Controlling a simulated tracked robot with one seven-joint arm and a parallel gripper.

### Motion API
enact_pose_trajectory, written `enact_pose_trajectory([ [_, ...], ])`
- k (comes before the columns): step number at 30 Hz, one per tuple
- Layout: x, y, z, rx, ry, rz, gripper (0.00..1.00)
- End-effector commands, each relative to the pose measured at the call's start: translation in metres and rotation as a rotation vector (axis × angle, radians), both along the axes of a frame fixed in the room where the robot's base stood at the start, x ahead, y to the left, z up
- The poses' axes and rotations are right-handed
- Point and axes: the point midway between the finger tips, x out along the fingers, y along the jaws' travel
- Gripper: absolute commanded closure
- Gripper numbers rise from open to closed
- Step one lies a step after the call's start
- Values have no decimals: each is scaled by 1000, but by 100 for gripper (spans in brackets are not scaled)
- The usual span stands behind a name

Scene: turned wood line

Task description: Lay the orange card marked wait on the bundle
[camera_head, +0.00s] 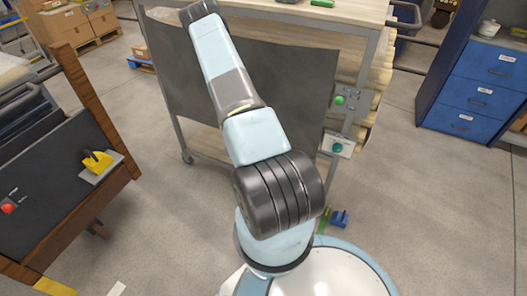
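I see no orange card marked wait in this view. Pale boards (381,72) show stacked behind the right side of the trolley; I cannot tell whether they are the bundle. My arm rises from the bottom middle and leans up to the top edge left of centre. My gripper is not in view, so I cannot see whether it holds anything.
A trolley (285,92) with a dark panel, pale wooden top and green buttons stands ahead. A dark wood-edged bench (60,170) with a yellow switch (97,162) is at left. Blue drawers (478,88) stand at right. Grey floor (440,215) is clear at lower right.

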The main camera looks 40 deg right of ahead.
Motion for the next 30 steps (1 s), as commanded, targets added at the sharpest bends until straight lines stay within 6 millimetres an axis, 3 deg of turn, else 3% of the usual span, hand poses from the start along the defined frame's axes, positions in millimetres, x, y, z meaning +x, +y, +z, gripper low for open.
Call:
enact_pose_trajectory([
  [10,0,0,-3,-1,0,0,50],
  [11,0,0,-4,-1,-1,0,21],
  [17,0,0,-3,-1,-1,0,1],
  [30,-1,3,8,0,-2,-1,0],
])
